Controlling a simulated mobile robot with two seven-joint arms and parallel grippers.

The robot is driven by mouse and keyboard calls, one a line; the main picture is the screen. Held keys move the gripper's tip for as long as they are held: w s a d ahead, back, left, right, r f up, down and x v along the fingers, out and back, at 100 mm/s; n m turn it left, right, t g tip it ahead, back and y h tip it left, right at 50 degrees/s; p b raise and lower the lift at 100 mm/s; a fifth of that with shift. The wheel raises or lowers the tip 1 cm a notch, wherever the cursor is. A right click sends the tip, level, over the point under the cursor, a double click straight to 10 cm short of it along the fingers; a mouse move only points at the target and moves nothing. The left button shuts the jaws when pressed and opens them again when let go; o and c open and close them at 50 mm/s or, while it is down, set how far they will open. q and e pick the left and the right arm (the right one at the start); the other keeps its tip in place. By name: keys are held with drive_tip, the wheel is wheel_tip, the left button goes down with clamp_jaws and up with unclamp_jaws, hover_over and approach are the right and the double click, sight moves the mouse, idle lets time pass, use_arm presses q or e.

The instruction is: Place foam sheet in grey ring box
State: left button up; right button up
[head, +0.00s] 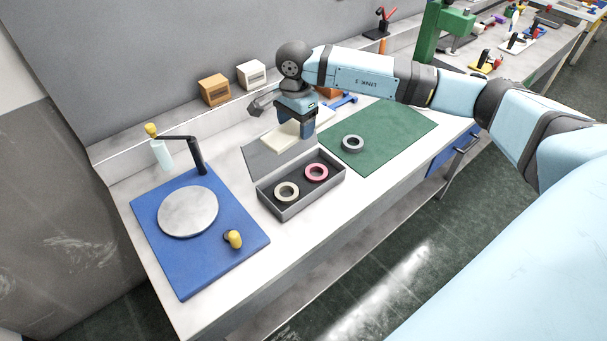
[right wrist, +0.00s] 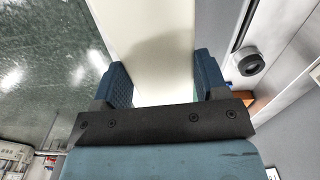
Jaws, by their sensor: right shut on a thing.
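The foam sheet (head: 285,138) is a flat cream slab. My right gripper (head: 297,126) is shut on it and holds it above the back side of the grey ring box (head: 318,197). In the right wrist view the foam sheet (right wrist: 152,45) runs out between the two blue fingers of the gripper (right wrist: 163,80). The box stands open with its grey lid (head: 258,158) tilted up behind. Inside lie a cream ring (head: 278,193) and a pink ring (head: 325,175), side by side. The foam sheet hides part of the lid. My left gripper is out of view.
A green mat (head: 395,130) with a grey ring (head: 353,151) lies right of the box. A blue board (head: 170,255) with a round grey plate (head: 188,212) and a yellow-topped knob (head: 233,238) is at left. Orange (head: 214,89) and white (head: 251,74) blocks stand on the back ledge.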

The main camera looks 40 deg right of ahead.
drive_tip(key=shift+d+f+m, duration=0.1)
drive_tip(key=shift+d+m, duration=0.2)
drive_tip(key=shift+m, duration=0.1)
drive_tip(key=p, duration=0.2)
hover_over(299, 186)
wheel_tip(299, 186, down, 15)
drive_tip(key=shift+r, duration=0.15)
wheel_tip(299, 186, down, 4)
drive_tip(key=shift+f, duration=0.55)
drive_tip(key=shift+f, duration=0.2)
drive_tip(key=o, duration=0.9)
